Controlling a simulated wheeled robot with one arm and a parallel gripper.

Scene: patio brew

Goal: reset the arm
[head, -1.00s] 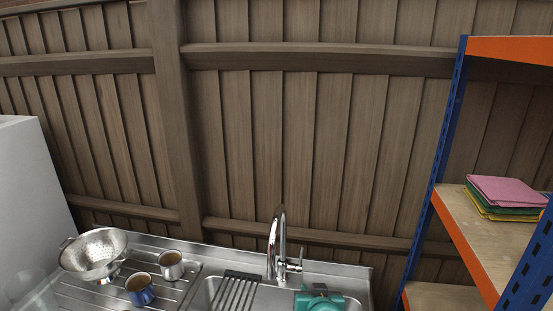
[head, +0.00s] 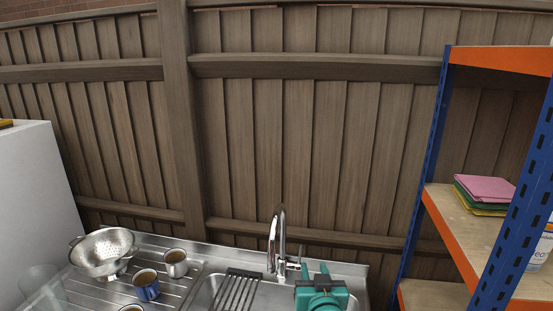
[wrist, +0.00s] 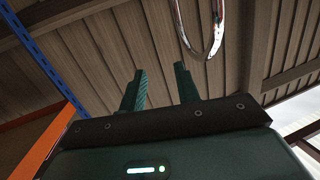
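My gripper (head: 317,272) shows low in the head view, in front of the sink and just right of the tap. In the wrist view its two dark green fingers (wrist: 160,88) stand apart with nothing between them, so it is open and empty. The fingers point toward the wooden fence. The chrome tap (head: 280,243) is close by, and its curved spout (wrist: 205,45) hangs just beyond and to the right of the fingers in the wrist view. I see no contact between them.
A steel sink (head: 205,292) has a drainboard at left with a colander (head: 103,252) and several filled mugs, one blue (head: 146,287). A blue and orange shelf unit (head: 437,170) stands at right with folded cloths (head: 486,192). A white cabinet (head: 35,200) stands at far left.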

